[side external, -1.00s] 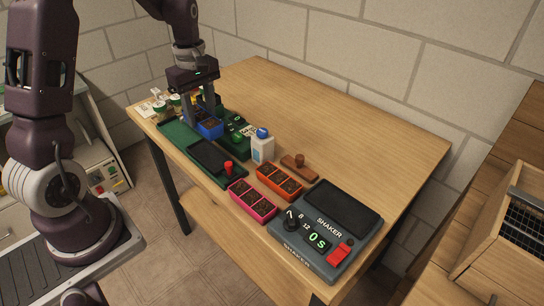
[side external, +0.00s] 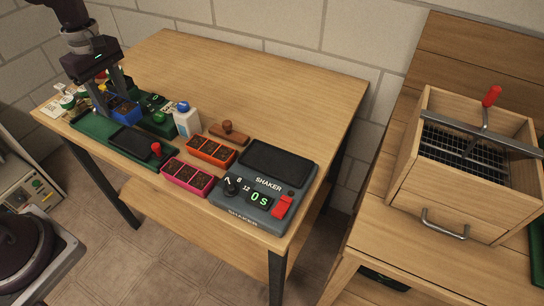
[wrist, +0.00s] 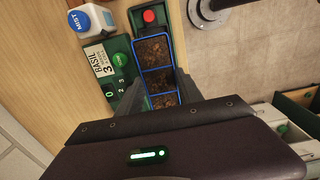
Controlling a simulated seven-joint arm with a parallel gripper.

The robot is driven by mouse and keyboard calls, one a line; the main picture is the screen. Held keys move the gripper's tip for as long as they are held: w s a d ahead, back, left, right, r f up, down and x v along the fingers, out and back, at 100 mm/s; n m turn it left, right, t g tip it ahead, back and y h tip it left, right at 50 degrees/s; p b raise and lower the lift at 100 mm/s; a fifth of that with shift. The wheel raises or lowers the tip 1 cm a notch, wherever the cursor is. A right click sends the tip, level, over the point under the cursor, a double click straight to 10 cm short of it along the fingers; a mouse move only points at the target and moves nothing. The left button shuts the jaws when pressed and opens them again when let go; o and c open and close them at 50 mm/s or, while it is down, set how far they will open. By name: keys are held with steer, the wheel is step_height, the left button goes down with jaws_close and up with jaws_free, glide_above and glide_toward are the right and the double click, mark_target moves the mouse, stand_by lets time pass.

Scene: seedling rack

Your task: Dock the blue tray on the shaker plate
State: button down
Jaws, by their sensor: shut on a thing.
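The blue tray (side external: 127,114) holds dark soil and sits at the left of the table among green devices. In the wrist view the blue tray (wrist: 137,59) shows soil compartments in a row. My gripper (side external: 116,103) has its fingers at the tray's two sides and is shut on it. In the wrist view my gripper (wrist: 160,96) covers the tray's near end. Whether the tray is lifted is unclear. The grey shaker (side external: 243,212) stands at the table's front right. Its black shaker plate (side external: 275,163) is bare, and its display reads 0 s.
Pink (side external: 187,180) and orange (side external: 210,153) soil trays stand between the blue tray and the shaker. A white mist bottle (side external: 187,124), a wooden stamp (side external: 229,134) and a green base with a red knob (side external: 156,150) are close by. The table's back is clear.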

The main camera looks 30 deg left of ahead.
step_height(320, 180, up, 5)
steer(key=shift+w+d+r, duration=0.1)
steer(key=shift+w, duration=0.05)
steer(key=w+d, duration=0.5)
steer(key=d, duration=0.1)
glide_above(276, 163)
step_height(276, 163, down, 5)
steer(key=shift+a+f, duration=0.1)
steer(key=shift+f, duration=3.1)
steer(key=shift+f, duration=0.6)
